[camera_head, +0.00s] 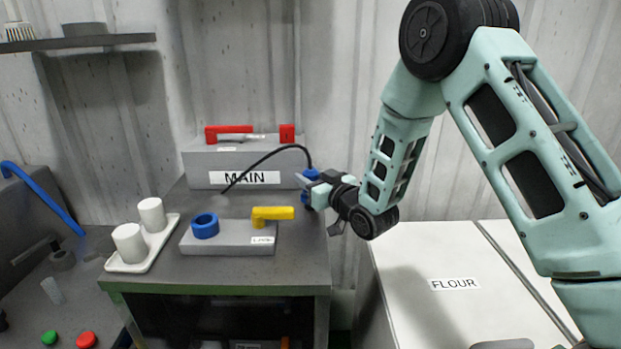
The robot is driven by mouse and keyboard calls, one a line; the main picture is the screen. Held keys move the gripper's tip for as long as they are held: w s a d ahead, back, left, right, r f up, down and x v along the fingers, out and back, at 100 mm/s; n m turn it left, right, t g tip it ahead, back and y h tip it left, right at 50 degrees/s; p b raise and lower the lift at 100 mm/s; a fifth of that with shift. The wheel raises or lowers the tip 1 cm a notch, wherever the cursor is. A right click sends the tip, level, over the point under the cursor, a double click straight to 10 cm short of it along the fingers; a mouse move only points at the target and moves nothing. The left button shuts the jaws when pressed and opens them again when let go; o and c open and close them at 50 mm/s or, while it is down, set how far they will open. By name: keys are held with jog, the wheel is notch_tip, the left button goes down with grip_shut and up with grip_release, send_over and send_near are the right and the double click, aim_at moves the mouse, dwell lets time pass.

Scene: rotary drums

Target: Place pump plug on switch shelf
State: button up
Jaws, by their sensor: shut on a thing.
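My gripper (317,190) is at the right end of the grey table, to the right of the box marked MAIN. It is shut on a small blue and grey part, which appears to be the pump plug (311,174). A black cable arcs from there to the left, across the MAIN box front, down toward the tabletop. The fingers and wrist hide much of the plug. I cannot tell how far it is above the table. The grey tabletop (190,203), which may be the switch shelf, carries the MAIN box (199,167) with red handles.
A grey block (229,239) with a blue ring (205,226) and a yellow lever (272,214) stands at the table's front. A white tray (125,265) with two white cups is left of it. A white FLOUR bin (430,260) is at right. Bare tabletop lies between block and MAIN box.

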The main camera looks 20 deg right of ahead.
jog(key=o, duration=1)
jog(key=shift+o, duration=0.2)
jog(key=shift+r+p, duration=0.25)
jog(key=shift+p, duration=0.15)
jog(key=b+v, duration=0.3)
jog(key=v, duration=0.9)
jog(key=a+g, duration=0.1)
jog(key=a, duration=0.1)
jog(key=s+a+f+g, duration=0.1)
jog(key=a+g, duration=0.1)
jog(key=s+a+f+g, duration=0.1)
jog(key=a, duration=0.1)
jog(key=shift+s+a+f+n+g+h, duration=0.1)
jog(key=shift+a+f+n+g+h, duration=0.05)
jog(key=shift+a+n+g+h, duration=0.2)
jog(key=s+a+g, duration=0.1)
jog(key=s, duration=0.1)
jog(key=s+a+f+g, duration=0.1)
jog(key=s+a+g, duration=0.1)
jog(key=s+a+n+g, duration=0.1)
jog(key=s, duration=0.2)
jog(key=shift+s+a+f+g+h, duration=0.1)
jog(key=shift+a+f+g+h, duration=0.15)
jog(key=shift+a+h, duration=0.1)
jog(key=s+r+n+g+h, duration=0.2)
jog(key=s+g, duration=0.6)
jog(key=s, duration=1.3)
jog(key=shift+a+h, duration=0.4)
jog(key=shift+h, duration=0.4)
